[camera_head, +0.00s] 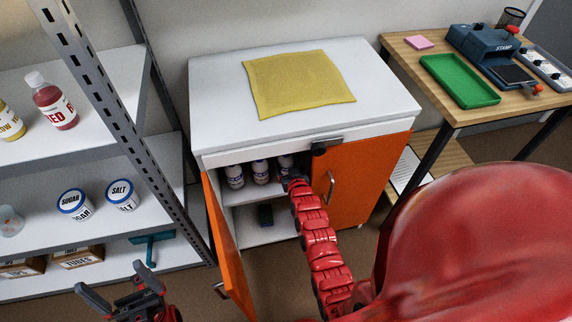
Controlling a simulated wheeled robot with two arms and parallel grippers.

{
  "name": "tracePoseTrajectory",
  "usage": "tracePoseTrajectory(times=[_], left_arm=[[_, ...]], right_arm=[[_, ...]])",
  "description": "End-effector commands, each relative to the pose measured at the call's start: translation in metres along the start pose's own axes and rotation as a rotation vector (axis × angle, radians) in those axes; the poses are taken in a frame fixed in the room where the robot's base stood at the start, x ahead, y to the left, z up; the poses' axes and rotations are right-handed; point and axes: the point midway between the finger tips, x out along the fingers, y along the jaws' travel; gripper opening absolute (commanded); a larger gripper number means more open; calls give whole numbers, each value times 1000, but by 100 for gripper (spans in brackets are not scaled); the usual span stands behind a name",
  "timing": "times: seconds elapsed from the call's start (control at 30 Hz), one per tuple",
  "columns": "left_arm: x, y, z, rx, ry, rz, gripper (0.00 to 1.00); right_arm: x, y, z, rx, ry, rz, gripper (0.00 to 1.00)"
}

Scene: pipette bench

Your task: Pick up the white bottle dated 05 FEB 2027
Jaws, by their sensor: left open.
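Three white bottles with dark caps stand in a row on the upper shelf of the open cabinet: a left one (235,177), a middle one (260,172) and a right one (285,164). Their labels are too small for me to read any date. My left gripper (109,277) is open and empty at the lower left, well away from the bottles. My right arm reaches up to the cabinet opening. Its dark end (291,182) is just in front of the right bottle; its fingers are hidden, and I cannot tell whether they touch it.
The left orange door (229,248) is open; the right orange door (370,182) is shut. A yellow cloth (297,83) lies on the white cabinet top (215,90). A metal shelf post (115,115) stands at left, before shelves with jars. A wooden table (412,62) holds a green tray (459,80).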

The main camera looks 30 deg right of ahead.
Motion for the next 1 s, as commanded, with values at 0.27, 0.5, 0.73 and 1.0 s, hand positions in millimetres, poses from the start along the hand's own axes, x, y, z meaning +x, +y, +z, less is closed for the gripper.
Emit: tracePoseTrajectory(times=[0.27, 0.5, 0.73, 1.0], left_arm=[[0, 0, 0, 0, 0, 0, 100], [0, 0, 0, 0, 0, 0, 100], [0, 0, 0, 0, 0, 0, 100], [3, 0, 0, 0, 0, 0, 100]], right_arm=[[0, 0, 0, 0, 0, 0, 30], [0, 0, 0, 0, 0, 0, 0], [-1, 0, 0, 0, -1, 0, 0], [-7, 1, -22, 1, 6, 2, 0]])
